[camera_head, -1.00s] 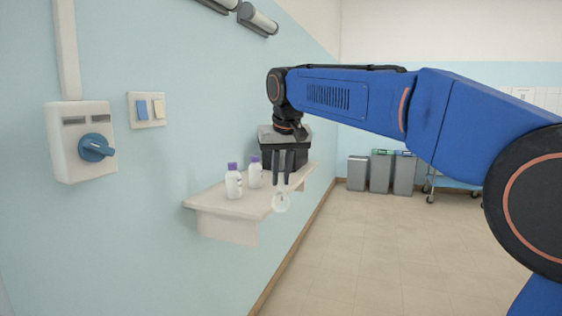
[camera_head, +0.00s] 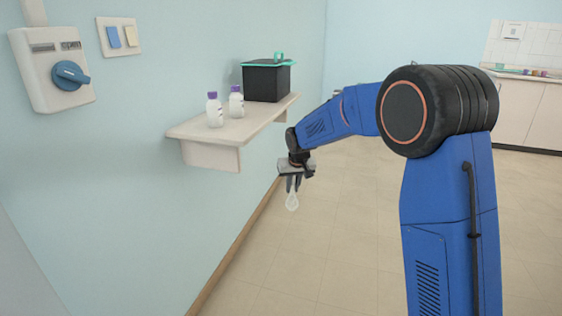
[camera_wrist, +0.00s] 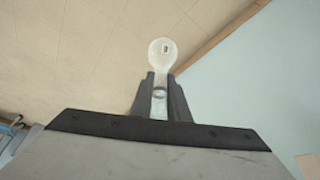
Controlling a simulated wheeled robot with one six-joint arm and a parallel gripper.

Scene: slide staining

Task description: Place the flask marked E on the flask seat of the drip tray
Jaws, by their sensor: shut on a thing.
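A clear flask (camera_head: 292,201) hangs from my gripper (camera_head: 293,184), with its round body below the fingertips. In the wrist view the flask (camera_wrist: 162,54) carries a small dark mark on its bulb, too small to read surely. My gripper (camera_wrist: 160,95) is shut on the flask's neck there. The gripper holds the flask in the air in front of and lower than the wall shelf. The drip tray and its flask seat do not show in these frames.
The wall shelf (camera_head: 197,131) bears two white bottles with purple caps, one of them nearer (camera_head: 214,112), and a black box (camera_head: 266,80) with a teal rim. A switch box (camera_head: 55,70) is on the wall. Open floor (camera_head: 335,250) lies below; a counter (camera_head: 530,105) stands far right.

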